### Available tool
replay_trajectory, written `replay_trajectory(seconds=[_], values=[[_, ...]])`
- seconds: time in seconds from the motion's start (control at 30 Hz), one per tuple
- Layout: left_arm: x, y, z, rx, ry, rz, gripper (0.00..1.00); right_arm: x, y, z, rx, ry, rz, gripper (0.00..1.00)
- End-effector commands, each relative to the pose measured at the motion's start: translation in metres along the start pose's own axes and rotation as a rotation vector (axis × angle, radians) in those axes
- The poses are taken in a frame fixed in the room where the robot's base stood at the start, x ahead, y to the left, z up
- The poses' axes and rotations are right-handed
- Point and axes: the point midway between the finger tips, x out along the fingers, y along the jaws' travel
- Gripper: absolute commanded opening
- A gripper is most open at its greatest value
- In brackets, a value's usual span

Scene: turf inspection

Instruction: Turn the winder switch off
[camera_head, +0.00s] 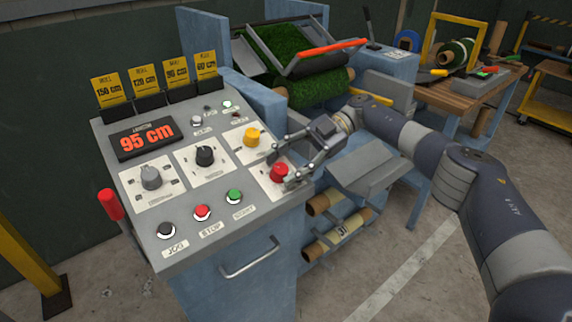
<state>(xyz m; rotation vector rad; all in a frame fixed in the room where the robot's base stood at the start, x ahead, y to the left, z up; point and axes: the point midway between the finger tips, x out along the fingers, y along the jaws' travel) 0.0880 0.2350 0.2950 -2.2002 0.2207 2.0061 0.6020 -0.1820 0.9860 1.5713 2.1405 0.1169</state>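A grey control panel (130,190) fills the left and middle of the head view. It carries a red knob (279,172) at its right edge, a yellow knob (251,138), a black knob (205,156) and a grey knob (151,178). The small labels are too blurred to tell which one is the winder switch. My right gripper (279,162) is open, its fingers spread at the red knob. One fingertip is above the knob and the other at its right side. I cannot tell if they touch it. My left gripper is out of view.
A red button (202,212), green button (234,196) and black button (166,230) line the panel's front. A green turf roll (320,88) lies behind. A wooden bench (455,95) stands at right, with open floor in front.

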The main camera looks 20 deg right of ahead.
Motion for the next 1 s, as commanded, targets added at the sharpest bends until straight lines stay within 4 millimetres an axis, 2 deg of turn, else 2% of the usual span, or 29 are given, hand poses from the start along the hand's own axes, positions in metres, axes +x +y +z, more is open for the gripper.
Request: replay_trajectory(seconds=[0.27,0.37,0.7,0.83,1.0], values=[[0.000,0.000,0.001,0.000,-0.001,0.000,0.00,-0.002,0.001,-0.003,0.000,-0.001,0.003,0.51],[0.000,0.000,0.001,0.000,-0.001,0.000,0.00,-0.006,0.005,-0.012,-0.002,-0.001,0.002,0.51],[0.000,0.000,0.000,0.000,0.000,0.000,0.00,-0.025,0.027,-0.069,-0.003,-0.002,0.002,0.51],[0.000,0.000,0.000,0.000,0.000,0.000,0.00,-0.030,0.032,-0.082,-0.001,-0.001,0.000,0.51],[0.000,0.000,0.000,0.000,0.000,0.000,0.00,-0.032,0.035,-0.088,0.001,-0.001,0.000,0.51]])
